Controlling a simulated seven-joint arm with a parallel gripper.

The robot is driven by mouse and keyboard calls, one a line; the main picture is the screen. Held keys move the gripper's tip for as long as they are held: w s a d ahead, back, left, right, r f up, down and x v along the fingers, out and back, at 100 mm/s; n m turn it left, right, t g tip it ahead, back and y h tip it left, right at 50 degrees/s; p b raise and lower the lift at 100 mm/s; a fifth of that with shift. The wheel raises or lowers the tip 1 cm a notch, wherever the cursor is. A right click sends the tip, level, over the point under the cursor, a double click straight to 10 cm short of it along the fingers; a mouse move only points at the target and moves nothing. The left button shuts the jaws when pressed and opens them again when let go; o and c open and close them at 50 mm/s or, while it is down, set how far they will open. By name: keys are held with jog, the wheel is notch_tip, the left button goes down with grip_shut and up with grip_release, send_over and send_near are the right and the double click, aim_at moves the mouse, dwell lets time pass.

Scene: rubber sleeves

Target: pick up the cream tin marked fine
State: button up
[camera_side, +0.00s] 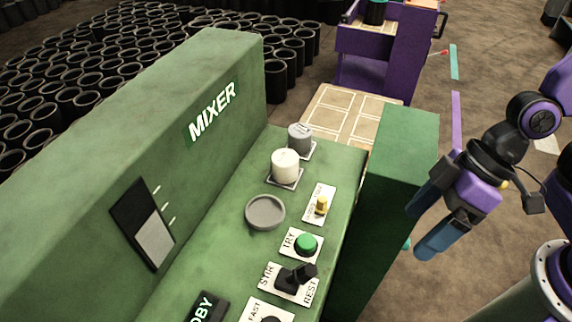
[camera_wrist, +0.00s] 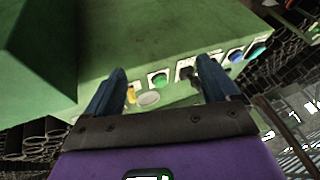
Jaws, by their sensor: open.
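The cream tin (camera_side: 285,165) stands upright on a small pale square plate on the green mixer's ledge in the side view. I cannot read any marking on it. A grey tin (camera_side: 299,138) stands just behind it on a similar plate. My gripper (camera_side: 420,228) is open and empty, well to the right of the tins, beyond the green end block. In the wrist view its two blue fingers (camera_wrist: 162,88) are spread apart, facing the mixer panel. I cannot make out either tin in the wrist view.
A round grey dish (camera_side: 265,212) lies in front of the cream tin. A yellow switch (camera_side: 321,204), green button (camera_side: 306,243) and black lever (camera_side: 296,278) line the ledge. The tall green end block (camera_side: 398,170) stands between my gripper and the tins.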

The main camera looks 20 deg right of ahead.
jog(key=w+a+f+m+t+y, duration=0.1)
jog(key=w+a+m+t+y, duration=0.2)
jog(key=a, duration=0.6)
jog(key=m+t+h, duration=0.6)
jog(key=t+h, duration=0.1)
jog(key=t, duration=0.3)
send_near(288, 160)
jog(key=x, duration=0.3)
jog(key=shift+w+a+f, duration=0.1)
jog(key=shift+w+f, duration=0.15)
jog(key=shift+f, duration=0.2)
jog(key=shift+r+x, duration=0.15)
jog(key=shift+x, duration=1.3)
jog(key=shift+r+x, duration=0.15)
jog(key=shift+x, duration=1.25)
jog(key=shift+w, duration=0.1)
jog(key=c, duration=1.3)
